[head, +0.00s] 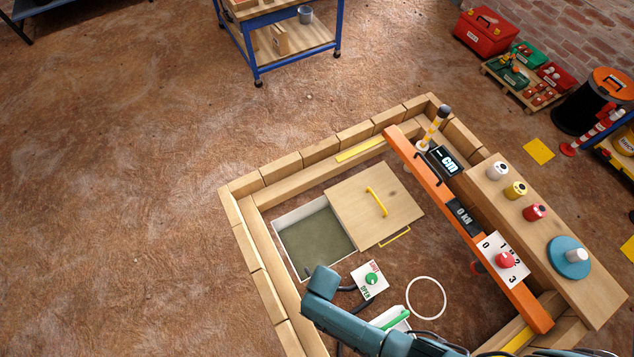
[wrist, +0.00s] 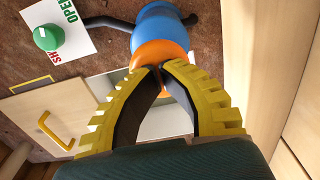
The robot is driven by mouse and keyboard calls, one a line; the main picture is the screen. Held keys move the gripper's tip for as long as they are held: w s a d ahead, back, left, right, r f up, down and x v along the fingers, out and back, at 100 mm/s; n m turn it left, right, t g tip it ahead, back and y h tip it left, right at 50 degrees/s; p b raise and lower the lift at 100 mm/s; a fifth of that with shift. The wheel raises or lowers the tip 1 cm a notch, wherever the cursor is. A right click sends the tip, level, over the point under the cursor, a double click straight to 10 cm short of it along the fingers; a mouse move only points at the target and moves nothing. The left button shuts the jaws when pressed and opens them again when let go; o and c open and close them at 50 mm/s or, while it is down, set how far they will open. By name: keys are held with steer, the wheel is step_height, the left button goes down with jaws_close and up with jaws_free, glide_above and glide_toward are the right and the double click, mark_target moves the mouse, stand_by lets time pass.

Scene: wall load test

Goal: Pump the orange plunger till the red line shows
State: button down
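In the wrist view, my gripper (wrist: 160,69) has its two yellow-and-black fingers brought together at the tips, with nothing seen pinched between them. The orange plunger top (wrist: 158,52) lies right at the fingertips, on a rounded blue pump body (wrist: 161,27). I cannot tell whether the tips touch it or sit just above it. A dark hose leads from the blue body. No red line shows in either view. In the head view my arm covers the pump area, and the plunger and fingertips are hidden.
A white OPEN/SHUT plate with a green knob (head: 372,279) is beside the pump, also in the wrist view (wrist: 47,37). An orange beam (head: 440,195) carries a cm display (head: 442,161) and a 0 kN display (head: 463,215). A wooden lid (head: 350,205) partly covers a bin.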

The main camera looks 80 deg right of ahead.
steer(key=shift+r+p, duration=3.2)
steer(key=shift+r, duration=0.35)
step_height(320, 180, up, 6)
steer(key=p, duration=0.6)
